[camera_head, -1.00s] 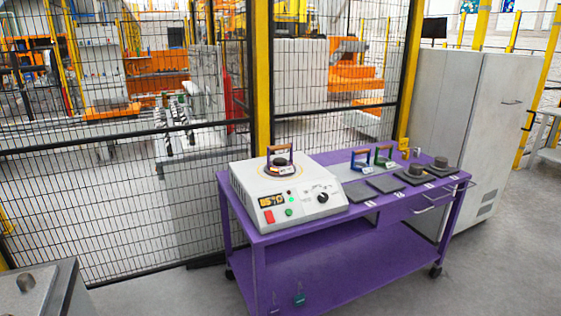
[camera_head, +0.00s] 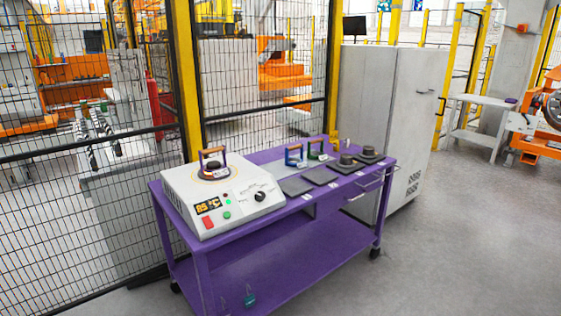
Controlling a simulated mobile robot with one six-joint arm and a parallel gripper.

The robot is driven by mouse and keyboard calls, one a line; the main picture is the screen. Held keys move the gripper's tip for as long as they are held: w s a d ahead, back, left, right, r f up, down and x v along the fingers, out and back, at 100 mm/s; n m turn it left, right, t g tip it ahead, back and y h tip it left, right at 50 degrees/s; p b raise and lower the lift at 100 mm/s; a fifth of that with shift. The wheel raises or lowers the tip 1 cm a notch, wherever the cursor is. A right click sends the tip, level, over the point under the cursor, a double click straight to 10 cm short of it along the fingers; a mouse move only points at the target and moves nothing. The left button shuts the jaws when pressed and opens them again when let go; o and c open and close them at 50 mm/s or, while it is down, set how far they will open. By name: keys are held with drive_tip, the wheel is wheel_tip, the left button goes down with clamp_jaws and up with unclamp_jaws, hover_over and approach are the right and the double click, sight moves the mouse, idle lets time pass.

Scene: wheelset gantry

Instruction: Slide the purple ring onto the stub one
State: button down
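A small dark ring under a handle frame with purple posts and a brown grip (camera_head: 212,164) sits on the round plate of a white heater box (camera_head: 226,198). This looks like the purple ring. Two dark round pieces, perhaps stubs, stand at the cart's right end, one nearer (camera_head: 346,160) and one farther (camera_head: 369,152). Their labels are too small to read, so I cannot tell which is stub one. My gripper is not in view.
The purple cart (camera_head: 290,255) also carries a blue handle frame (camera_head: 295,156), a green one (camera_head: 317,150) and two dark square pads (camera_head: 296,187). Mesh fence and a grey cabinet (camera_head: 385,110) stand behind. Floor (camera_head: 460,240) at the right is clear.

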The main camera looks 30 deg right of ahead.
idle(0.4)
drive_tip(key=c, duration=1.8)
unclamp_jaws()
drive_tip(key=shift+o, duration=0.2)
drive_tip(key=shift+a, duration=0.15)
